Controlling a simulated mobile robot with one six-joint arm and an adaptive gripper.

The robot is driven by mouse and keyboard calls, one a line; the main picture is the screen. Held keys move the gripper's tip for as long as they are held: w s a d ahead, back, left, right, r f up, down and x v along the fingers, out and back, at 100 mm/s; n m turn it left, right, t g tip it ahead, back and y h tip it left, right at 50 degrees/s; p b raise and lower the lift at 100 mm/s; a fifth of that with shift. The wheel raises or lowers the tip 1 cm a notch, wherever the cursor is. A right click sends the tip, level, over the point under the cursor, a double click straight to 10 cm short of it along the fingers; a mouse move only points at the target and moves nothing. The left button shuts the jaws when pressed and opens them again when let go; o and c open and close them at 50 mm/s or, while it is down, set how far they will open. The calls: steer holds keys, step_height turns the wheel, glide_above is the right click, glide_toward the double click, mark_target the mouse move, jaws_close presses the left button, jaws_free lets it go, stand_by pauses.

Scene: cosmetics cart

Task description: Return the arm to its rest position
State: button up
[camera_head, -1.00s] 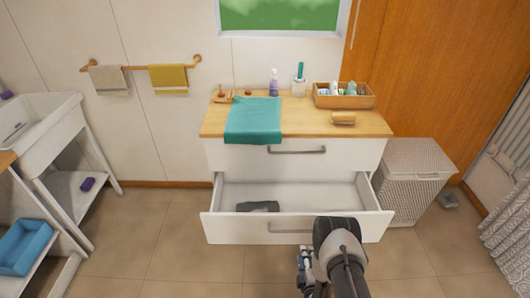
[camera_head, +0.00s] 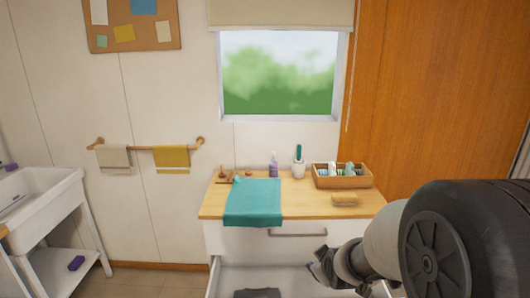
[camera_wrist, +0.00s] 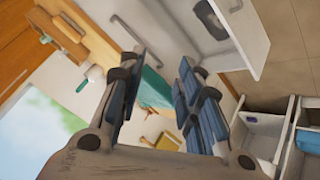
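My gripper (camera_head: 324,268) is raised in front of the cart, near the open drawer in the head view, with my arm reaching in from the right. In the wrist view, my gripper (camera_wrist: 162,68) has its two fingers apart, with nothing held between them. The background shows through the gap, including part of the teal towel (camera_wrist: 154,92).
The wooden-topped cart (camera_head: 300,205) has its drawer (camera_head: 300,279) pulled out, with a dark grey item (camera_head: 257,293) inside. On top are the teal towel (camera_head: 253,203), a purple bottle (camera_head: 273,165), a white cup (camera_head: 298,169), a wooden box (camera_head: 342,182) and a brush (camera_head: 344,200).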

steer(key=s+r+m+g, duration=0.25)
steer(key=s+r, duration=0.75)
steer(key=s, duration=0.5)
steer(key=s+a+r+m+g, duration=0.1)
steer(key=s+m, duration=0.3)
steer(key=s, duration=1.3)
steer(key=shift+s+a+r+g, duration=0.15)
steer(key=shift+s+r+g, duration=0.1)
steer(key=shift+s+g, duration=0.1)
steer(key=shift+w+m, duration=0.1)
steer(key=shift+m, duration=0.15)
